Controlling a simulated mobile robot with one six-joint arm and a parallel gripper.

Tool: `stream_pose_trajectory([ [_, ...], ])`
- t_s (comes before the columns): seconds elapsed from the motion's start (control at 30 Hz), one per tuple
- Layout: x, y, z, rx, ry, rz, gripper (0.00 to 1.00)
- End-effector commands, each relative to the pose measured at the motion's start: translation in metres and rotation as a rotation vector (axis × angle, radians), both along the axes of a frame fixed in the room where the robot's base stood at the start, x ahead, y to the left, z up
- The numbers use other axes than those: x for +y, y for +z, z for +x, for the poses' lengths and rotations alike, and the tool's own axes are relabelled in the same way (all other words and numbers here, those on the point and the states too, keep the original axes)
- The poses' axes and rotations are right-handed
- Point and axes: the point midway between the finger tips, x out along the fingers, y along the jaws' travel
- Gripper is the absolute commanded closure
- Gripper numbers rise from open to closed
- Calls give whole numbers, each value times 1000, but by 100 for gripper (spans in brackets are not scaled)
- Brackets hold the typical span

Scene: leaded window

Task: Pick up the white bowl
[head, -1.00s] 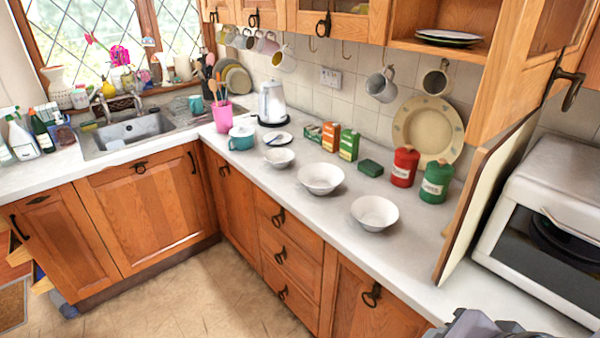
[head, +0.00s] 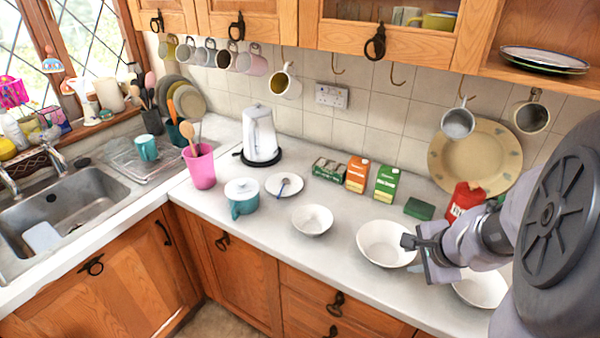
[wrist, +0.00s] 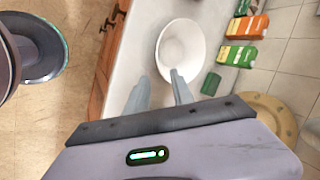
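Three white bowls stand in a row on the counter: a small one (head: 312,219), a larger middle one (head: 384,243), and a right one (head: 482,286) partly hidden behind my arm. My gripper (head: 408,258) is in front of the right side of the middle bowl in the head view. In the wrist view a single white bowl (wrist: 181,44), which appears to be the middle one, lies just beyond the fingertips. The two fingers (wrist: 160,78) are apart with nothing between them. I cannot tell how high they are above the counter.
Behind the bowls stand an orange carton (head: 357,173), a green carton (head: 386,183), a green sponge (head: 419,208) and a red canister (head: 464,200). Mugs hang above.

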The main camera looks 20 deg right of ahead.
Motion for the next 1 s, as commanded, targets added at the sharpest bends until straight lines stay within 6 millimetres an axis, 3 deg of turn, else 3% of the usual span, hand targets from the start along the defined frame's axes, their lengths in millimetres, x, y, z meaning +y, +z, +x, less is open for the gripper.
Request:
stream_pose_trajectory([
  [0.03,0,-20,6,3,5,3,71],
  [0.1,-3,-41,18,4,5,2,71],
  [0.3,-9,-85,46,3,6,1,71],
  [0.53,-12,-101,59,1,8,-1,71],
  [0.77,-17,-139,81,2,7,1,71],
  [0.97,-18,-137,83,1,7,0,71],
  [1.0,-18,-137,83,1,7,0,77],
])
